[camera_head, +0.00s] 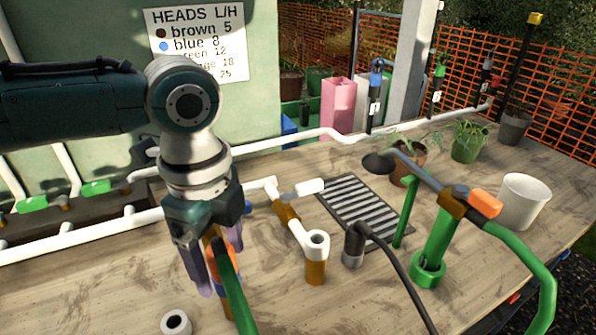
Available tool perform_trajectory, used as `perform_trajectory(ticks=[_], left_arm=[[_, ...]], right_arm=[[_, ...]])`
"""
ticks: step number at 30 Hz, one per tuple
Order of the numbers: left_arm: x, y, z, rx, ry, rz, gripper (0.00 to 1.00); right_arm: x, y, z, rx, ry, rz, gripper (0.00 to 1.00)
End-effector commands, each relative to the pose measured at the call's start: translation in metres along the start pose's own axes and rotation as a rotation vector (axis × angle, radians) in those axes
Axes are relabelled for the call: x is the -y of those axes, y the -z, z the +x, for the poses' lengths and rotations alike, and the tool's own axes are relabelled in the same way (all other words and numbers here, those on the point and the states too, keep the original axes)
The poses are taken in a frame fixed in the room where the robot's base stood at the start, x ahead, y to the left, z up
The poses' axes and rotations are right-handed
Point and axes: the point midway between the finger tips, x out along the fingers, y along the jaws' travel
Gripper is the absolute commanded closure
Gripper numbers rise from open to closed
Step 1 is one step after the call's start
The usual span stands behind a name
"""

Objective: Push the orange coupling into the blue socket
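My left gripper (213,262) points down at the left centre, its two pale purple fingers apart. An orange ring-like piece (222,266), which looks like the orange coupling, sits at the fingers on the end of a green hose (232,300). A brown pipe stands close behind it. I cannot tell whether the fingers grip the piece or only flank it. A small blue part (248,207), possibly the blue socket, shows just right of the gripper, mostly hidden by it. Another orange piece (485,202) sits on a brown fitting at the right. My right gripper is out of view.
A brown and white pipe tee (315,262), a dark grate (362,208), a black hose (390,265) and a green stand (432,250) crowd the table right of the gripper. A white bucket (523,203) stands at the right. A white ring (176,322) lies at the front.

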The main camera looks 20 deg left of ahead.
Motion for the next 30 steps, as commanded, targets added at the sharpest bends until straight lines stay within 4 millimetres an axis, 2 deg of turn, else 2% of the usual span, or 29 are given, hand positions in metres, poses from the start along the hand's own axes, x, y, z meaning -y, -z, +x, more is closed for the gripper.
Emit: perform_trajectory(ticks=[4,7,15,21,26,30], left_arm=[[0.0,0.0,-0.003,0.0,0.001,0.0,0.21],[0.001,0.0,-0.014,-0.001,0.004,0.0,0.21],[0.001,0.0,-0.068,-0.001,0.005,0.001,0.21],[0.001,0.0,-0.094,0.0,0.002,0.0,0.21],[0.0,0.0,-0.1,-0.001,0.0,0.0,0.21],[-0.009,0.016,-0.088,-0.024,0.008,-0.011,0.21]], right_arm=[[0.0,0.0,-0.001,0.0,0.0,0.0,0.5],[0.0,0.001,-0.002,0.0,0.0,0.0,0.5],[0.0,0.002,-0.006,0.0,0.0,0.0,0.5],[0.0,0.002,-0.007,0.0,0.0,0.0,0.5],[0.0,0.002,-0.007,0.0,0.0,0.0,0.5],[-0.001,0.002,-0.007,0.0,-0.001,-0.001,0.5]])
